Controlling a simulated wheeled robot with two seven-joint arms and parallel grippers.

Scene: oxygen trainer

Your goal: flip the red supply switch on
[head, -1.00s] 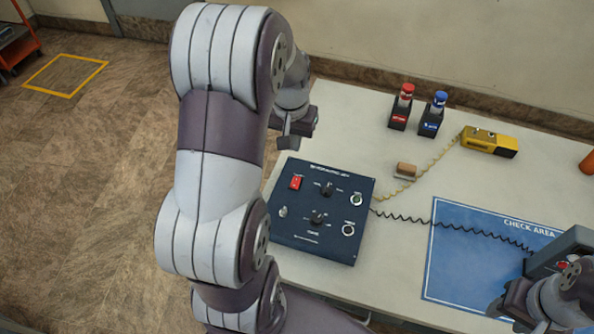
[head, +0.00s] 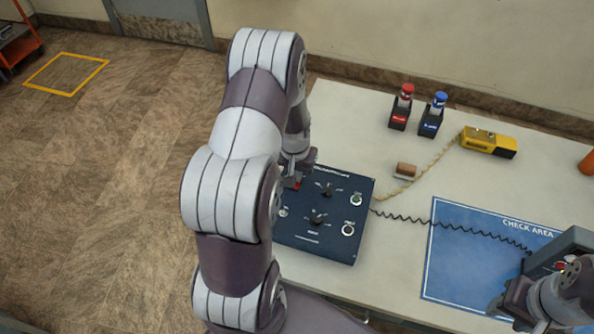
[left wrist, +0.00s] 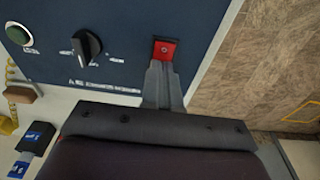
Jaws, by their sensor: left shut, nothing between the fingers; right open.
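The red supply switch (left wrist: 164,49) sits near a corner of the dark blue control panel (left wrist: 130,15) in the left wrist view. In the head view the switch (head: 297,185) is mostly hidden by my left gripper (head: 291,182). The panel (head: 330,248) lies on the white table. My left gripper also shows in the wrist view (left wrist: 162,68), shut and empty, with its fingertips at the edge of the red switch. I cannot tell whether they touch it. My right gripper (head: 497,307) is open and empty over the table's right side, by the blue mat.
Black knobs (head: 319,218) and round buttons (head: 348,229) share the panel. A small brown block (head: 405,169), two bottles in black holders (head: 399,112) and a yellow device (head: 488,142) stand behind. Cords cross the table. A blue check-area mat (head: 470,260) lies at right.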

